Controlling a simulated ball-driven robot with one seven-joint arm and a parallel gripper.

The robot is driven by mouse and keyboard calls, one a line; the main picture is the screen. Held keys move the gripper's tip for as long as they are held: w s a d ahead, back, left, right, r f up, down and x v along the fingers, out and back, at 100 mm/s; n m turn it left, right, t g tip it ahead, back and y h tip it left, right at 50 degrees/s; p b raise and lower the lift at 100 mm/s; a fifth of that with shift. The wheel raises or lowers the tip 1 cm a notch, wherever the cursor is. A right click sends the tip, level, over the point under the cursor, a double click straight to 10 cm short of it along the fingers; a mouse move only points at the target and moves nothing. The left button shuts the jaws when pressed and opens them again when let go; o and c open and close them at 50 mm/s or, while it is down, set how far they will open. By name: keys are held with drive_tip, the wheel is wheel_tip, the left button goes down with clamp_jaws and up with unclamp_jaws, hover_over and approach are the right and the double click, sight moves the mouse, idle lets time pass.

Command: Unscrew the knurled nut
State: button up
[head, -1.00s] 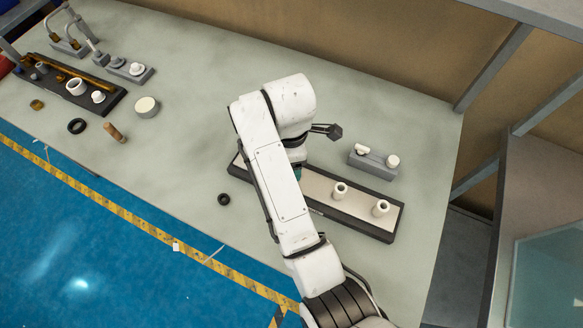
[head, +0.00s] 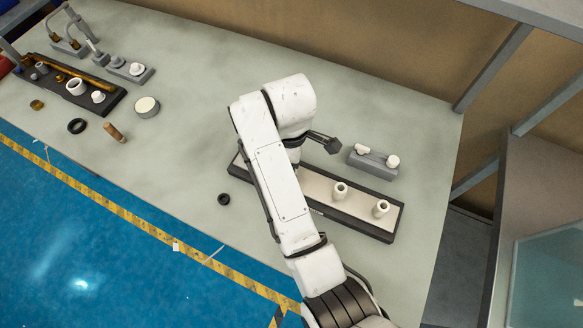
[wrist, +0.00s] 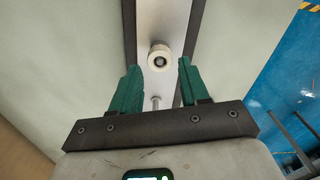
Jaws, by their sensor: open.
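My gripper (wrist: 160,80) shows in the wrist view with its two green fingers apart and nothing between them. A round white part with a dark hole (wrist: 160,58) lies just beyond the fingertips, in line with the gap. A thin metal pin or rod (wrist: 155,102) shows nearer to the palm, between the fingers. I cannot make out knurling, so I cannot tell which part is the knurled nut. In the head view my arm hides the gripper and what is under it.
A black ring (head: 224,199) lies in front. Fixtures and a dark tray (head: 75,96) are far left. The middle table is clear.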

drive_tip(key=m, duration=2.3)
idle(0.4)
drive_tip(key=shift+f, duration=0.15)
drive_tip(key=shift+f+b, duration=0.4)
drive_tip(key=shift+f, duration=0.95)
drive_tip(key=shift+c, duration=0.3)
